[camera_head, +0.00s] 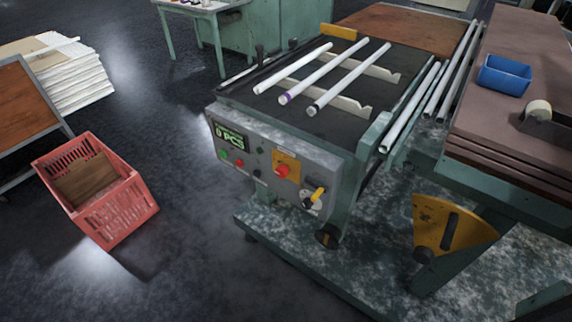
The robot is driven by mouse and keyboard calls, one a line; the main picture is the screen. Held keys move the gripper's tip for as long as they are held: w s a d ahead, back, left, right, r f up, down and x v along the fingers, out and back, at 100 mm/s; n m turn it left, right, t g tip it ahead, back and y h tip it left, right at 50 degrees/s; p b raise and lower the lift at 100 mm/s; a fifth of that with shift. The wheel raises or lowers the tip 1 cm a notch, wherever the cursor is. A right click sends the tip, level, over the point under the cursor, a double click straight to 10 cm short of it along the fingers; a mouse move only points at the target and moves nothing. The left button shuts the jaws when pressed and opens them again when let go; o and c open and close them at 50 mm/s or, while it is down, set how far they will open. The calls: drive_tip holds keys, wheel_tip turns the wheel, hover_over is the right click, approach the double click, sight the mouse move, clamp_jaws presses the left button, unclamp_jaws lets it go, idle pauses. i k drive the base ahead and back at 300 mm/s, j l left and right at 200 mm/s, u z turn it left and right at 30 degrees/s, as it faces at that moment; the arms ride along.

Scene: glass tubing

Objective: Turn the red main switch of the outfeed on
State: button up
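The outfeed machine stands in the middle, with a grey control panel (262,158) on its front. A red knob (283,170) sits on a yellow-orange plate right of the panel's middle; its setting is too small to read. To its lower right, a yellow-handled switch (317,194) with a black lower part sits on a pale plate, its handle slanting up to the right. Left of the red knob are small red (239,163) and green (224,155) buttons, below a green-lit display (230,138) reading "0 PCS". My gripper is not in view.
Several glass tubes (330,75) lie on racks atop the machine. A red crate (96,190) stands on the floor at left. At right, a bench holds a blue bin (505,75) and a tape dispenser (545,118). The dark floor in front of the panel looks clear.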

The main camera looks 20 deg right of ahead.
sight(281, 170)
drive_tip(key=i+u, duration=0.55)
drive_tip(key=u, duration=0.15)
drive_tip(key=i+u, duration=0.35)
drive_tip(key=k+l, duration=0.05)
drive_tip(key=k, duration=0.05)
